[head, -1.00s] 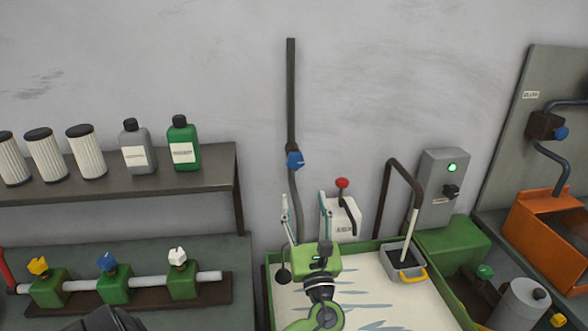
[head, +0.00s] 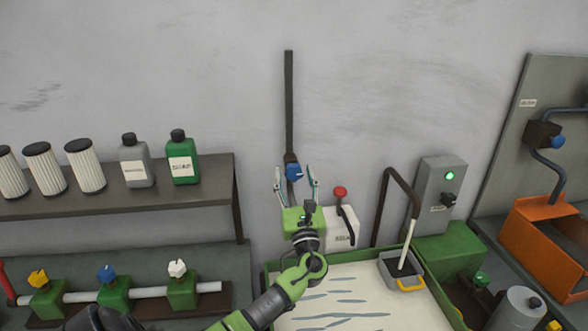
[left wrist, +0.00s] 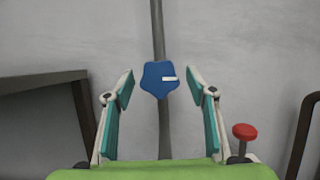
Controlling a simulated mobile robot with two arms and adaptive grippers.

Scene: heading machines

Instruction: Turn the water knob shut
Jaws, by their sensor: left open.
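A blue star-shaped knob (head: 293,172) sits on the dark vertical pipe (head: 289,105) on the wall. In the left wrist view the knob (left wrist: 158,80) is centred, with a small white mark pointing right. My left gripper (head: 296,177) is open, with one finger to each side of the knob in the picture. In the left wrist view its teal-padded fingers show a gap on both sides of the knob, and nothing is held. How far the fingertips are from the knob in depth is hard to tell. My right gripper is not in view.
A white box with a red knob (head: 340,191) stands just right of my gripper. A green-rimmed tray (head: 437,293) lies below. A shelf (head: 120,188) with bottles is at left, above a row of valves (head: 115,295). A grey switch box (head: 441,185) is at right.

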